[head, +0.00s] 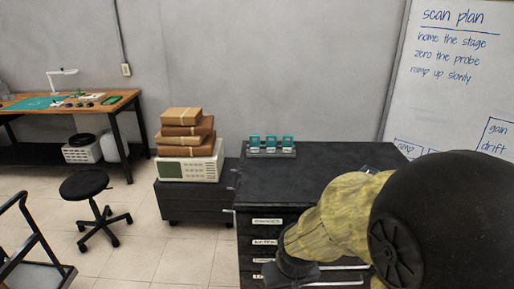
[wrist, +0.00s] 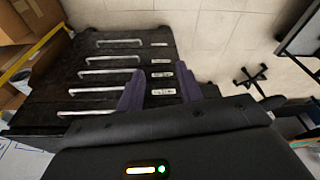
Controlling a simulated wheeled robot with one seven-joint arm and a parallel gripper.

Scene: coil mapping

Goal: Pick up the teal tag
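Three small teal tags (head: 270,142) with white lower parts stand in a row in a grey holder (head: 270,154) at the back left of the black cabinet's top (head: 330,170) in the head view. I cannot tell which one is meant, or whether all are alike. My gripper (wrist: 160,80) shows two dark purple fingers apart with nothing between them in the wrist view. It points at the cabinet's drawer fronts. In the head view my arm hangs in front of the cabinet, well below and nearer than the tags. The tags do not show in the wrist view.
The cabinet's drawers have bar handles (wrist: 98,89) and white labels (head: 268,221). Left of it, a low dark cabinet (head: 190,203) bears a cream instrument (head: 190,169) with stacked boxes (head: 185,131). A stool (head: 88,187) and workbench (head: 60,110) stand farther left. The cabinet top's middle looks clear.

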